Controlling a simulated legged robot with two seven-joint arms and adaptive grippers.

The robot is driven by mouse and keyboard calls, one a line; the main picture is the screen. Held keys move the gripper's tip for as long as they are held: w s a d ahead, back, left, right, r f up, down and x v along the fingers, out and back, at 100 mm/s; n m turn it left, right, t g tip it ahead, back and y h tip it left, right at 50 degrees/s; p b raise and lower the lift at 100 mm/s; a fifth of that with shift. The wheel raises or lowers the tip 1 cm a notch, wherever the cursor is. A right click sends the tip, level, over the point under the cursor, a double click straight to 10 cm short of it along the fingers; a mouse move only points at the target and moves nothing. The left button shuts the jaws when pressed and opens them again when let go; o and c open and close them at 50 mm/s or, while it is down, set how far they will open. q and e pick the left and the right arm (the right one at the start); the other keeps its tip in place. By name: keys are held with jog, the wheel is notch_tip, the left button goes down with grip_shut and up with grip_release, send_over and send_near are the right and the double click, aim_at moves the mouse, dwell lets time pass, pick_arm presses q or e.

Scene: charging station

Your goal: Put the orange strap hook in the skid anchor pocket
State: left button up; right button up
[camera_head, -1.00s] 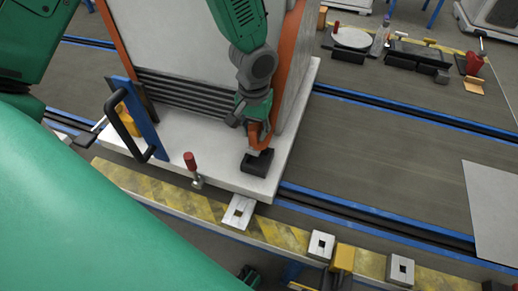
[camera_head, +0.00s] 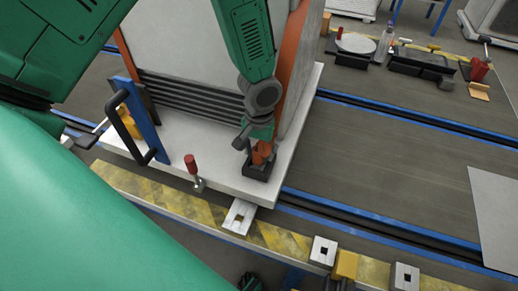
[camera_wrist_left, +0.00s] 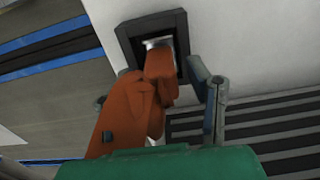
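The orange strap hook (camera_head: 262,152) is at the skid anchor pocket (camera_head: 256,173), a black square frame on the light skid deck. In the left wrist view the hook (camera_wrist_left: 140,108) reaches with its far end into the pocket (camera_wrist_left: 181,22), where a bit of shiny metal shows. How deep it sits is hidden. My left gripper (camera_head: 252,142) is low over the pocket, around the hook's upper part. In the wrist view the right-hand finger stands clear of the hook with a gap; the other finger is mostly hidden behind the hook. My right gripper is not recognisable.
The tall white cabinet (camera_head: 175,45) with orange edges stands close behind the pocket. A red-handled clamp (camera_head: 192,168) and a blue post with a black handle (camera_head: 135,120) are to the left. Square-holed plates (camera_head: 239,215) lie along the yellow striped beam (camera_head: 290,241).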

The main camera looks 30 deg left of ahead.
pick_arm(q)
jog(key=shift+d, duration=0.15)
jog(key=shift+r, duration=0.3)
notch_tip(320, 180, up, 10)
jog(key=shift+r+p, duration=0.2)
jog(key=shift+p, duration=1)
jog(key=s+f+m, duration=0.1)
jog(key=s+f, duration=0.7)
jog(key=s, duration=0.3)
jog(key=s+a+f+m, duration=0.1)
jog(key=s+f+m, duration=0.1)
jog(key=s+f, duration=0.6)
jog(key=s, duration=0.3)
jog(key=shift+s+a+t, duration=0.2)
jog(key=shift+s+t, duration=0.1)
jog(key=shift+s, duration=0.05)
jog(key=shift+w+f, duration=0.1)
